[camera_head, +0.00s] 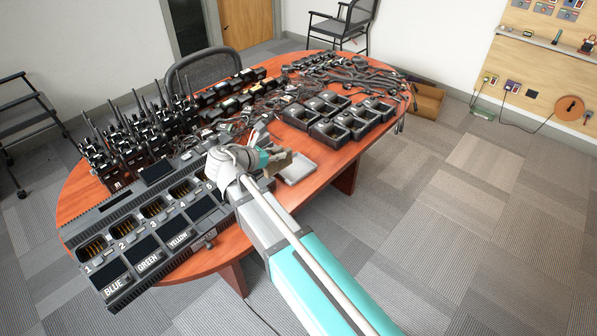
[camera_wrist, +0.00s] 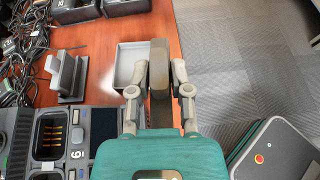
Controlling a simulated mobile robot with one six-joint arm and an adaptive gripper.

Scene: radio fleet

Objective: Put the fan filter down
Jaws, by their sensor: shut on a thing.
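The fan filter (camera_wrist: 158,68) is a brownish-grey upright slab. My gripper (camera_wrist: 159,76) is shut on it, with one finger on each side. In the head view my gripper (camera_head: 267,158) is over the table's near right edge, and the filter (camera_head: 282,161) shows only partly beside it. A shallow pale tray (camera_head: 301,169) lies just right of the gripper in the head view. In the wrist view the tray (camera_wrist: 123,67) is left of the filter, which hides its right side. I cannot tell whether the filter touches the tray or table.
A large charging station (camera_head: 150,230) with numbered bays lies left of the gripper. Radios (camera_head: 130,150), dark chargers (camera_head: 340,118) and tangled cables (camera_head: 360,75) crowd the wooden table (camera_head: 325,178). In the wrist view a grey stand (camera_wrist: 68,78) is left of the tray.

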